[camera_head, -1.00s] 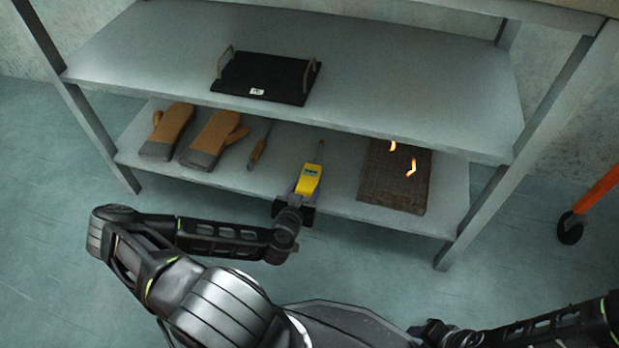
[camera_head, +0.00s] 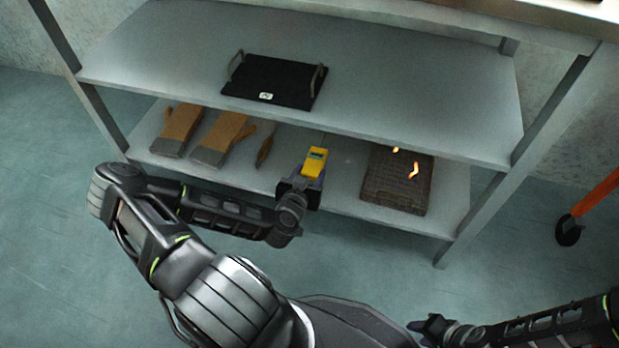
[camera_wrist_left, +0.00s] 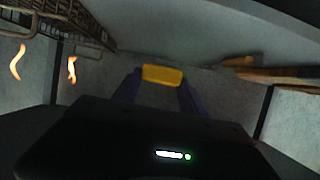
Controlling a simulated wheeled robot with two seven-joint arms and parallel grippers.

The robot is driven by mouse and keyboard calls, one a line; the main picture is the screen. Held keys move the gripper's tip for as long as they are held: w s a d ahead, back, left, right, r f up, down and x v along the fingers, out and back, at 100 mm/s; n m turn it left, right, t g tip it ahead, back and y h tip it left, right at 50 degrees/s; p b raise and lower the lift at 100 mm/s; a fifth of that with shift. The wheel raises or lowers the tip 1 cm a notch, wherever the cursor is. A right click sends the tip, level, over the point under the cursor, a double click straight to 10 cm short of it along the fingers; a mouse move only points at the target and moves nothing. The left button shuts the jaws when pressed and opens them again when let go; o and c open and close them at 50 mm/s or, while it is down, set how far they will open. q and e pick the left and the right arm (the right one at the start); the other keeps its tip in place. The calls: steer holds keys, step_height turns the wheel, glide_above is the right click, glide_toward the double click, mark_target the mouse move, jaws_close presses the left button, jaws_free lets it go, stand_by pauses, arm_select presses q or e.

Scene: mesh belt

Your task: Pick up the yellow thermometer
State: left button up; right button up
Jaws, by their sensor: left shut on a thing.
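The yellow thermometer (camera_head: 314,163) is at the front of the lower shelf in the head view, with a small dark display on its face. My left gripper (camera_head: 308,178) is shut on it from the front. In the left wrist view the yellow thermometer (camera_wrist_left: 162,75) sits between the two purple-blue fingers of my left gripper (camera_wrist_left: 160,85). Whether it touches the shelf is hard to tell. My right gripper (camera_head: 428,328) is low at the bottom right of the head view, far from the shelf, and its finger opening is not clear.
A dark mesh belt (camera_head: 385,195) with small flames lies right of the thermometer on the lower shelf (camera_head: 345,190). Brown gloves (camera_head: 222,138) and a wooden-handled tool (camera_head: 266,146) lie to the left. The upper shelf (camera_head: 420,115) overhangs and carries a black tray (camera_head: 285,85).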

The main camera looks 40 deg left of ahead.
arm_select(q)
step_height(320, 180, up, 2)
steer(key=shift+r+p, duration=0.2)
steer(key=shift+p, duration=0.15)
arm_select(e)
steer(key=shift+s+r, duration=0.1)
steer(key=shift+r, duration=0.55)
